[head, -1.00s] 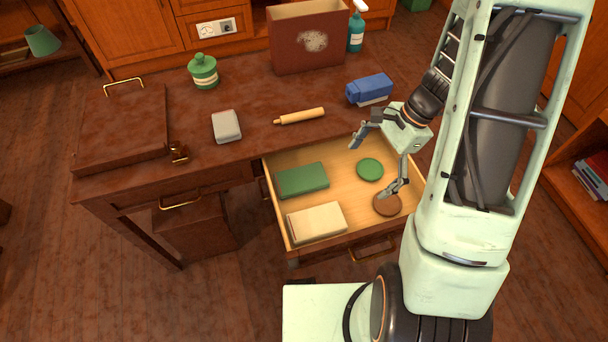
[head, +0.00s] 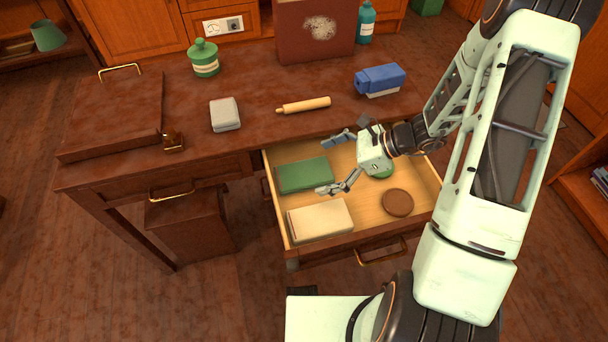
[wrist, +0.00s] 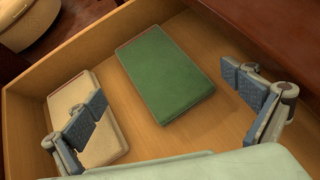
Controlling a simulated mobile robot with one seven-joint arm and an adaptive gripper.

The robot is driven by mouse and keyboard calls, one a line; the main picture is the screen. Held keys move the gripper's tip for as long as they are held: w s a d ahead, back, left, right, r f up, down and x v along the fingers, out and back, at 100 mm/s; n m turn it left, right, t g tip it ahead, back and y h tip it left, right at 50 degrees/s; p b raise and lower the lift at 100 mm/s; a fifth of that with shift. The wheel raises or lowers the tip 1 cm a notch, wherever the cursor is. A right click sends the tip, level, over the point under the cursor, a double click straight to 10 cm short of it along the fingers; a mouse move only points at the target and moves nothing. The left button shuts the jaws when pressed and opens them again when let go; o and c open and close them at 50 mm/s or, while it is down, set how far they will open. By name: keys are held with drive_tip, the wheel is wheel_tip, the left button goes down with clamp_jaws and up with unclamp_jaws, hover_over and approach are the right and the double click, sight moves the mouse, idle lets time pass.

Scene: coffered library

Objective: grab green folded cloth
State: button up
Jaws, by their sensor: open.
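The green folded cloth (head: 304,175) lies flat in the open drawer (head: 350,229), at its back left. In the wrist view the green folded cloth (wrist: 165,74) is ahead of the jaws, centred between them and apart from them. My gripper (head: 330,165) is open and empty above the drawer, just right of the cloth, with its fingers pointing left. Both fingers of my gripper (wrist: 165,108) show in the wrist view; the left one overlaps a cream folded item from that camera.
The cream folded item (head: 320,220) lies in front of the green cloth. A brown disc (head: 397,202) and a green disc (head: 382,170), partly hidden by my gripper, lie to the right. The drawer walls and desk edge (head: 225,152) bound the space.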

sight(305, 173)
drive_tip(key=b+x, duration=0.1)
drive_tip(key=x, duration=0.3)
drive_tip(key=shift+s+a, duration=0.1)
drive_tip(key=shift+a, duration=0.15)
drive_tip(key=shift+c, duration=0.4)
drive_tip(key=c, duration=1.1)
